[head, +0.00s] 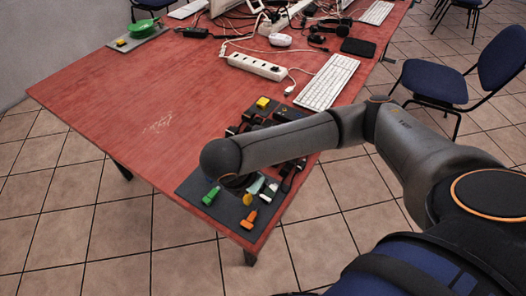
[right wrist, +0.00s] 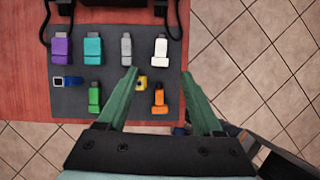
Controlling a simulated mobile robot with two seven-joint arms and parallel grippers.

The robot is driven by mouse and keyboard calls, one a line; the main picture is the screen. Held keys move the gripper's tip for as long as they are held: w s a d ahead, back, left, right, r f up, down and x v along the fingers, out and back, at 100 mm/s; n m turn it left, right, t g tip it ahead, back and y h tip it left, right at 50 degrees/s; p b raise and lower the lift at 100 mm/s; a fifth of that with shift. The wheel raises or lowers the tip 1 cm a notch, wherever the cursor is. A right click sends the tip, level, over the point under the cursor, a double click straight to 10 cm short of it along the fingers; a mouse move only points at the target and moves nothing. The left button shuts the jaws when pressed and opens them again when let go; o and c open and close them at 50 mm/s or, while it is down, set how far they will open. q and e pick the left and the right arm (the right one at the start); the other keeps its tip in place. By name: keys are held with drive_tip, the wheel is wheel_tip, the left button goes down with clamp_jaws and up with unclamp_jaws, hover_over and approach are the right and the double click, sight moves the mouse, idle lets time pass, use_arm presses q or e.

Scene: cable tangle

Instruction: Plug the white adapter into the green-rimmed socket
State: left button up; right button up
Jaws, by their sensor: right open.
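The white adapter (right wrist: 161,50) stands out on the dark mat in the right wrist view, at the right end of a row with grey, teal and purple adapters. It also shows in the head view (head: 269,190), near the mat's right edge. My right gripper (right wrist: 158,74) has green fingers, is open and empty, and its tips lie just below the white adapter in that view, one on each side. I cannot make out the green-rimmed socket. A white power strip (head: 256,66) lies further back on the table. My left gripper is out of view.
Green (right wrist: 94,97), orange (right wrist: 159,100), yellow (right wrist: 141,82) and blue (right wrist: 67,82) pieces lie close by on the dark mat (right wrist: 115,70). A keyboard (head: 327,82) and cables lie behind. The table's left half is mostly clear. Chairs stand at the right.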

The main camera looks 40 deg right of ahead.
sight(264, 198)
drive_tip(key=b+x, duration=0.3)
drive_tip(key=b, duration=0.1)
drive_tip(key=shift+f, duration=0.1)
drive_tip(key=b+x, duration=0.3)
drive_tip(key=shift+d+b, duration=0.1)
drive_tip(key=shift+b, duration=0.3)
drive_tip(key=shift+d+f+p, duration=0.35)
drive_tip(key=shift+p, duration=0.15)
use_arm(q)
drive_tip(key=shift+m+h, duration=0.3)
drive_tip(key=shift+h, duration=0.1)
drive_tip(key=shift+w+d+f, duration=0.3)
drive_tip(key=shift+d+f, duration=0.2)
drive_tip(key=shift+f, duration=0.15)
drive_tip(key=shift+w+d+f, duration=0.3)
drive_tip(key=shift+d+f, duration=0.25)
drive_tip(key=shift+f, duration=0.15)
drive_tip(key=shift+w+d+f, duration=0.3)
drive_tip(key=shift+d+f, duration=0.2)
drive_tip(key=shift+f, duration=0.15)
use_arm(e)
drive_tip(key=shift+x, duration=0.8)
clamp_jaws()
